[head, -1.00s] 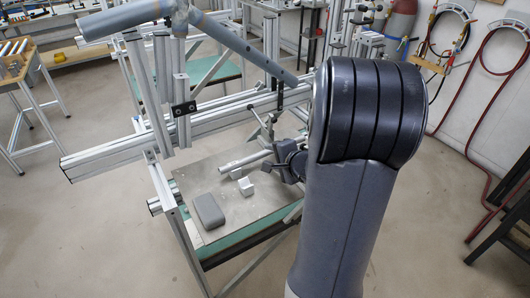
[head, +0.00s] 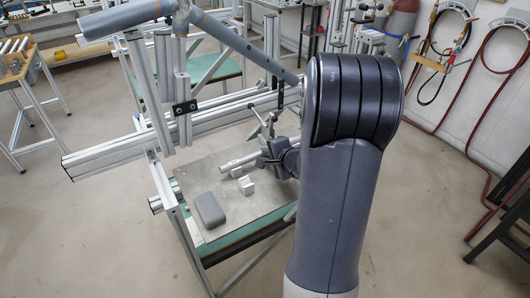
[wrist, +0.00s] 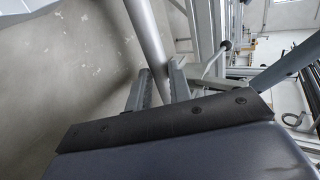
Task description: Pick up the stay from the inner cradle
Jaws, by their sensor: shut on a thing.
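The stay is a light grey metal tube (head: 236,164), lying slantwise above the plate in the head view. In the wrist view the stay (wrist: 147,38) runs down from the top edge to between the two jaw fingers. My gripper (head: 264,157) is at its right part, shut on it; its fingers also show in the wrist view (wrist: 160,88). Two small pale cradle blocks (head: 246,186) and (head: 236,172) stand on the plate below the tube. I cannot tell whether the stay touches a cradle. My arm hides the plate's right side.
A metal plate (head: 245,212) carries a grey rounded block (head: 209,210) at its front left. Aluminium frame rails (head: 120,153) stand behind and left, with a grey slanted tube (head: 240,45) above. A wooden bench (head: 22,80) is far left.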

